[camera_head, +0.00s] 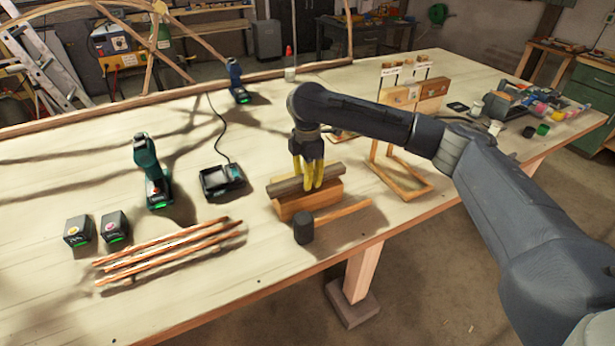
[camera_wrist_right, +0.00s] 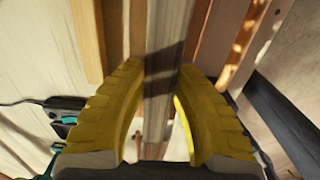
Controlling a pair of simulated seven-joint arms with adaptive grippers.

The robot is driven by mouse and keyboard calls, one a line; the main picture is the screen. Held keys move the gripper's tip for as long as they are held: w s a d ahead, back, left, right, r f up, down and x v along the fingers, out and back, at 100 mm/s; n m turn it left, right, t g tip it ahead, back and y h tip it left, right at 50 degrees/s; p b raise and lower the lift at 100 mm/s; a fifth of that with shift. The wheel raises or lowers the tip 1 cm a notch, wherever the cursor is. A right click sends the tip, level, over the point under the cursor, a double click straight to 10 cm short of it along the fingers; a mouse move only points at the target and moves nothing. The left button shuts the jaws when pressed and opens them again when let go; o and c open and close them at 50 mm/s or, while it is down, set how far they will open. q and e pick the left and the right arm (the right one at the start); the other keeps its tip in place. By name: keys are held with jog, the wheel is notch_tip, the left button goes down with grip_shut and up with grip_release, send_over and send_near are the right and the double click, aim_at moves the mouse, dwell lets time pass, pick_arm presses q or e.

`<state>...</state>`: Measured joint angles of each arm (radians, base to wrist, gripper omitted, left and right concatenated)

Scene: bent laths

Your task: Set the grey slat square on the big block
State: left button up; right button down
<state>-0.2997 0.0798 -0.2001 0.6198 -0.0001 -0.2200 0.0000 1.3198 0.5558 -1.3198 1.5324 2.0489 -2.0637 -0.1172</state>
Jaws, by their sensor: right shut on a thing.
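The grey slat (camera_head: 283,187) lies lengthwise over the big block (camera_head: 298,207), an orange-brown wooden block near the table's front edge. The slat runs roughly along the block, and its left end reaches a little past it. I cannot tell whether the slat touches the block's top. My right gripper (camera_head: 309,182) points down with its yellow fingers shut on the slat near its middle. In the right wrist view, the slat (camera_wrist_right: 168,50) runs up the picture between the two yellow fingers (camera_wrist_right: 162,88), with wood on both sides. My left gripper is not in view.
A mallet (camera_head: 303,228) lies just in front of the block. Thin laths (camera_head: 170,252) lie front left. A charger (camera_head: 221,180) and a green drill (camera_head: 152,172) stand left. A wooden frame stand (camera_head: 402,184) is close on the right.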

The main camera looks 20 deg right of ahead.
jog(key=shift+f, duration=0.4)
jog(key=c, duration=1.1)
grip_release()
jog(key=shift+o, duration=0.2)
